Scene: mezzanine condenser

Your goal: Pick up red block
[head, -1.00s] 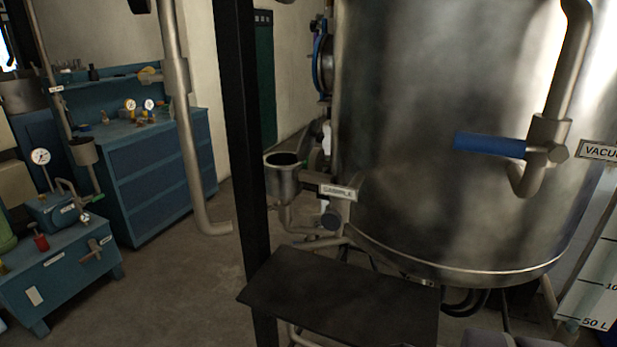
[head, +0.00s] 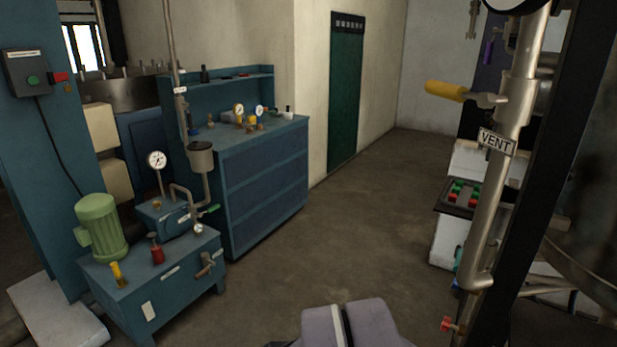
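Several small red and green block-like pieces (head: 463,194) sit in a dark-rimmed panel or tray at the right. They are small, and I cannot tell whether they are loose blocks or buttons. The panel stands on a white cabinet (head: 446,240), partly hidden behind the vent pipe. No other clear red block shows. A grey part of mine (head: 372,322) shows at the bottom edge, but no gripper fingers can be made out.
The vent pipe (head: 509,190) and a dark post (head: 530,180) stand before the panel at right. A blue pump bench (head: 185,297) and blue drawer cabinet (head: 262,195) stand at left. The floor (head: 345,230) between is clear, with a green door (head: 345,90) behind.

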